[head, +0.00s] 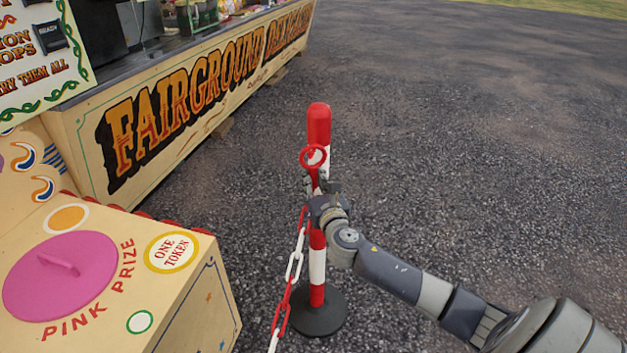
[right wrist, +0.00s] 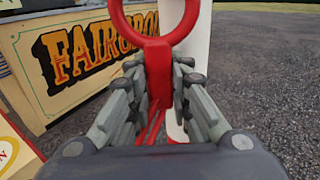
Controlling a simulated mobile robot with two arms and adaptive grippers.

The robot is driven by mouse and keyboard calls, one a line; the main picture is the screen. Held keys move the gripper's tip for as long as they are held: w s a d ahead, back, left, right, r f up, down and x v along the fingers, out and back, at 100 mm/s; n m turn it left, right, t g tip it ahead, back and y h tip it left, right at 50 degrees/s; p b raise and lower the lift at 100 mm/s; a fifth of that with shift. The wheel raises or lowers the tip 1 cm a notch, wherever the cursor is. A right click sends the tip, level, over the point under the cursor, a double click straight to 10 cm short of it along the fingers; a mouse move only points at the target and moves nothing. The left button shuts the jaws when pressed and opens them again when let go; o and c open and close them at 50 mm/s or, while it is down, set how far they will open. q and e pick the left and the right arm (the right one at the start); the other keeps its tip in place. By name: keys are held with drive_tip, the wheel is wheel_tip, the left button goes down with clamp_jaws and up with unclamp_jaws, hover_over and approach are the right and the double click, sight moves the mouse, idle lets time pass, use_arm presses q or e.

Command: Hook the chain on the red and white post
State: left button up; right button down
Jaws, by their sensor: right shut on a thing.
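The red and white post (head: 318,127) stands upright on a round black base (head: 318,312) on the asphalt. My right gripper (head: 317,186) is in front of the post at its upper part. It is shut on the red end piece of the chain, below a red ring (head: 313,156). The right wrist view shows the red piece (right wrist: 158,72) between the two fingers (right wrist: 158,95), with the ring above it and the white part of the post (right wrist: 198,45) close behind. The red and white chain (head: 294,266) hangs down from the gripper to the lower left. My left gripper is not in view.
A cream cabinet with a pink knob (head: 60,275) and "PINK PRIZE" lettering stands at the lower left. A long fairground stall (head: 190,105) runs behind it, with goods on its counter. Open asphalt (head: 480,130) lies to the right.

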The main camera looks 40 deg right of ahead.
drive_tip(key=c, duration=1.4)
unclamp_jaws()
drive_tip(key=shift+s, duration=0.1)
drive_tip(key=v, duration=1.2)
